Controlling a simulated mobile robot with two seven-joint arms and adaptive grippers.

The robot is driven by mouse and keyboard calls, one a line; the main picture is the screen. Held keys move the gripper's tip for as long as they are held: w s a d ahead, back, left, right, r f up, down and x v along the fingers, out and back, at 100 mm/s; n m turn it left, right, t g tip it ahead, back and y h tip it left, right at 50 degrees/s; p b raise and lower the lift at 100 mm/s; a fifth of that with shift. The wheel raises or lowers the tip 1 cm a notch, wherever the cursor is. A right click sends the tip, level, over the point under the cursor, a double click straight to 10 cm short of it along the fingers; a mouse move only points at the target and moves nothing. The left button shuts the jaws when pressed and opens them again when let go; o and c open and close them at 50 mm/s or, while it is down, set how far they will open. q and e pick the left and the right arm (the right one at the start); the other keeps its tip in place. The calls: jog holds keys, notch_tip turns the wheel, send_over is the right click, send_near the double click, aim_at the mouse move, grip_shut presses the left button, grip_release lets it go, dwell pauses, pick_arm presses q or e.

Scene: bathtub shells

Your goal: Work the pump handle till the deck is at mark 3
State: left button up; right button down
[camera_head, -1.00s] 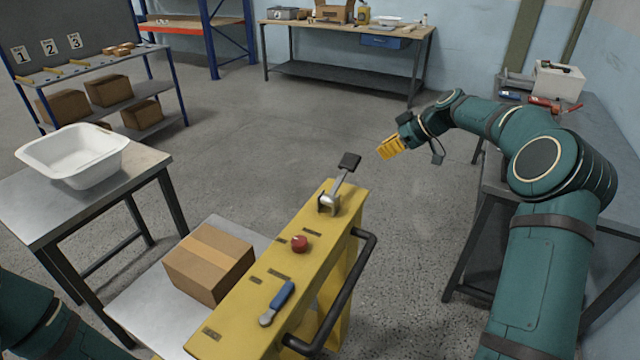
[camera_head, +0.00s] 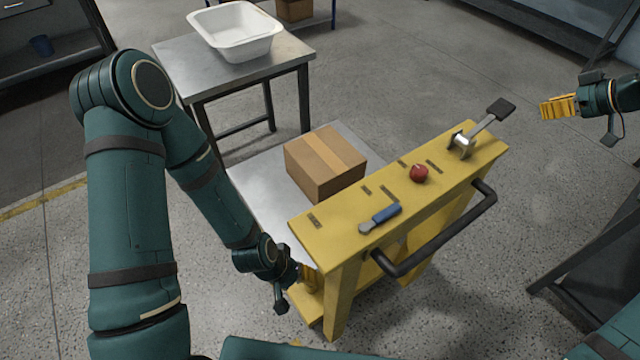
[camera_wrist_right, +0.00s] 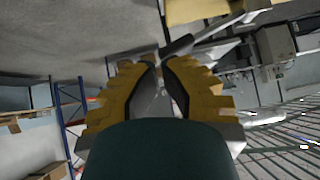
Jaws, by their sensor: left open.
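The yellow pump stand (camera_head: 335,232) stands right of centre in the head view. Its pump handle (camera_head: 487,120), a grey lever with a black pad, slants up to the right at the far end. The handle also shows beyond my right gripper in the wrist view (camera_wrist_right: 180,46). The grey deck (camera_head: 262,208) carries a cardboard box (camera_head: 325,163). No numbered marks show now.
A red knob (camera_head: 419,173) and a blue-handled lever (camera_head: 382,217) sit on the stand's top. A black bar (camera_head: 440,240) sticks out along its right side. A metal table (camera_head: 182,58) with a white tub (camera_head: 237,47) stands behind.

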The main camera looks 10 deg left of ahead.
dwell(0.5)
jog(key=s+a+r+n+t+h+p, duration=0.1)
jog(key=s+a+r+t+h, duration=0.1)
jog(key=a+r, duration=0.3)
notch_tip(320, 180, up, 4)
jog(key=shift+s+a+r+n, duration=0.1)
jog(key=shift+s+a+n, duration=0.1)
jog(key=shift+s+n, duration=0.2)
send_over(503, 107)
jog(key=a, duration=0.1)
jog(key=f, duration=0.7)
jog(key=shift+s, duration=0.35)
jog(key=shift+w+d+f+b, duration=0.1)
jog(key=shift+d+f+b, duration=0.1)
jog(key=shift+f, duration=0.45)
jog(key=shift+w+d+f+b, duration=0.1)
jog(key=shift+f+b, duration=0.05)
jog(key=shift+f, duration=0.45)
jog(key=shift+w+d+f, duration=0.1)
jog(key=shift+d+f, duration=0.05)
jog(key=shift+f, duration=0.55)
